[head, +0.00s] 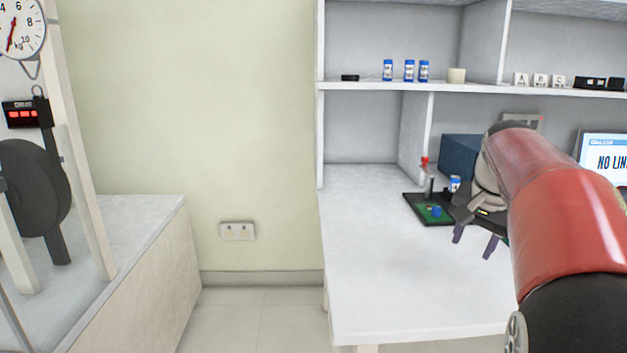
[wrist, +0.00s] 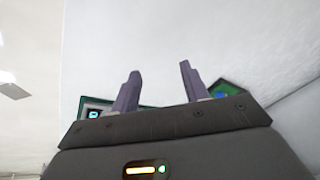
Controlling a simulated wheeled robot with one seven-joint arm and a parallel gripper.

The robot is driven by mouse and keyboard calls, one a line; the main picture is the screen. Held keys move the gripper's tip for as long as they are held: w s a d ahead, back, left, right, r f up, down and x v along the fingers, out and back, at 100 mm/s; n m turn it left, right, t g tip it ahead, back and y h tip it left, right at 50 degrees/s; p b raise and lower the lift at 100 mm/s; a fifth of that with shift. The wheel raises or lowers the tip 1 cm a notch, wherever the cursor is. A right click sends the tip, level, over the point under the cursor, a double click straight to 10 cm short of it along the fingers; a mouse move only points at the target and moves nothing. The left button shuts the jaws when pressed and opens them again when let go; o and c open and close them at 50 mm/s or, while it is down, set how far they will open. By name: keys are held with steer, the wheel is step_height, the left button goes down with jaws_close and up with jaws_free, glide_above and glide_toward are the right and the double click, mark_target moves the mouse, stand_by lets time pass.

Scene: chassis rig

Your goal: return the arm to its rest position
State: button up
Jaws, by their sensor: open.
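My gripper (head: 475,243) is at the right of the head view, at the end of my red and black arm. Its two purple-grey fingers are apart and point down over the white desk (head: 390,270). Nothing shows between the fingers. In the wrist view my gripper (wrist: 157,82) is open and empty, with pale surfaces beyond it. My arm hides part of the desk's right side.
A black tray with a green area (head: 418,209) lies beside my gripper, with a red-topped item (head: 425,165) near it. A blue box (head: 459,155) and a monitor (head: 605,158) stand behind. Shelves (head: 385,86) hold small items. The desk's front left is clear.

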steer(key=s+a+f+n+t, duration=0.1)
steer(key=s+a+f+n, duration=0.3)
steer(key=s, duration=0.8)
steer(key=s+a+f+n+t, duration=0.1)
steer(key=s+a+f+n, duration=0.3)
steer(key=s+a+f, duration=0.4)
steer(key=s+a, duration=0.2)
steer(key=s, duration=0.2)
steer(key=shift+a+n+y, duration=0.3)
steer(key=shift+a+n, duration=0.05)
steer(key=shift+n, duration=0.05)
steer(key=shift+w+r, duration=0.1)
